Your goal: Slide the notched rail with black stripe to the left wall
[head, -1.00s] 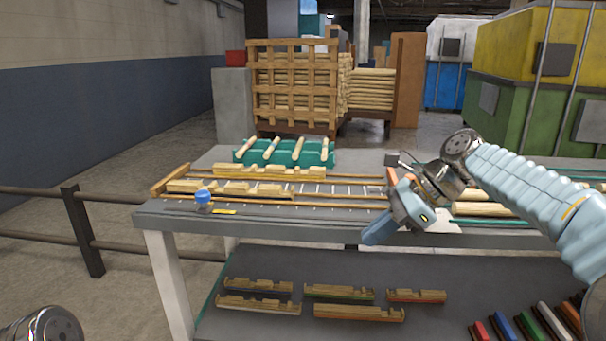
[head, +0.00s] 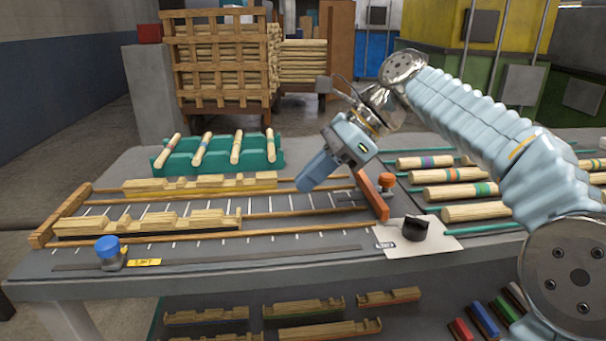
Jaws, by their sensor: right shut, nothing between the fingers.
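Notched wooden rails lie in the lanes on the grey table. The back lane holds a pale notched rail (head: 200,184). The front lane holds notched wood (head: 150,223) near its left end; I cannot tell whether it is one rail or two. A wooden left wall (head: 62,215) closes the lanes at the left, with a small gap to the front wood hard to judge. My right gripper (head: 306,186) is shut and empty, above the lanes' right part, right of both rails and apart from them. My left gripper is out of view.
An orange-brown end board (head: 370,196) closes the lanes at the right. A blue knob (head: 107,249) stands at the front left, a black knob (head: 415,229) on a white plate. A green rack (head: 217,153) with dowels stands behind. Striped dowels lie right; more rails lie below.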

